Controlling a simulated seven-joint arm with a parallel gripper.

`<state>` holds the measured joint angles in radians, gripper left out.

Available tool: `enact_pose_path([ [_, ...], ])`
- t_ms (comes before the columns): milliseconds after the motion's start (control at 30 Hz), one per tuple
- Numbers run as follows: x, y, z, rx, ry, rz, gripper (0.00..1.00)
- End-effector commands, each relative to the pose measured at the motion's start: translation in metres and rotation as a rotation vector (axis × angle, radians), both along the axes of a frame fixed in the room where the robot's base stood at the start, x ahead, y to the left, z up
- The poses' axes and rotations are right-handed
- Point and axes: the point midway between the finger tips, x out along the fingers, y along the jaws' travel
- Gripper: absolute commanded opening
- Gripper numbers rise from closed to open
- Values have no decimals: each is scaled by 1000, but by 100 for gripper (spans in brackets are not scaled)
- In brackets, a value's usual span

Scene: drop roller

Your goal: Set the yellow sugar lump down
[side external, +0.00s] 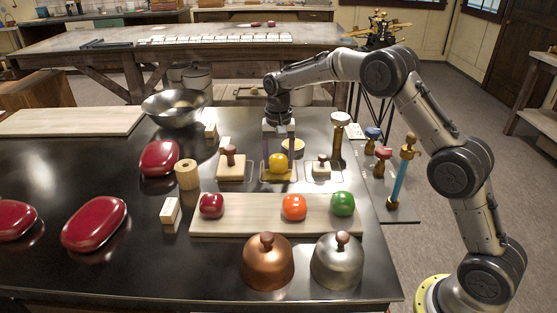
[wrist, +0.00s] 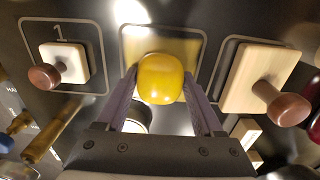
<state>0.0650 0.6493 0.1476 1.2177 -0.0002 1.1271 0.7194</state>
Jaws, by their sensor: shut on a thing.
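The yellow sugar lump (side external: 277,163) is a smooth rounded block. It is between the two fingers of my gripper (side external: 278,154), which points down and is shut on it. In the wrist view the lump (wrist: 160,79) sits between the fingertips of my gripper (wrist: 160,88), upright and centred. It is over an outlined, yellow-tinted square (wrist: 193,50) in the middle of a row of marked squares. I cannot tell whether its underside touches the surface.
A pale board (side external: 250,220) in front carries red, orange and green lumps. A copper dome (side external: 268,265) and a steel dome (side external: 336,265) stand nearer. A tall-handled tool (side external: 338,145) is close at right.

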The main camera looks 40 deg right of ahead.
Motion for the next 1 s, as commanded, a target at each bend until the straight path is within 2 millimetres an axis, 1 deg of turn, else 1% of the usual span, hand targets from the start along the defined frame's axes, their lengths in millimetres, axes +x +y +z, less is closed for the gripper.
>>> enact_pose_path([
  [133, 0, 0, -3, 0, 0, 0, 8],
  [167, 0, 0, -3, 0, 0, 0, 72],
  [300, 0, 0, -3, 0, 0, 0, 98],
  [333, 0, 0, -3, 0, 0, 0, 99],
  [567, 0, 0, -3, 0, 0, 0, 99],
  [667, 0, 0, 0, 0, -1, 0, 99],
  [767, 1, 0, 10, 0, -3, 0, 99],
  [867, 1, 0, 27, 0, -6, 0, 99],
  [1000, 1, 0, 57, -1, -5, 0, 99],
])
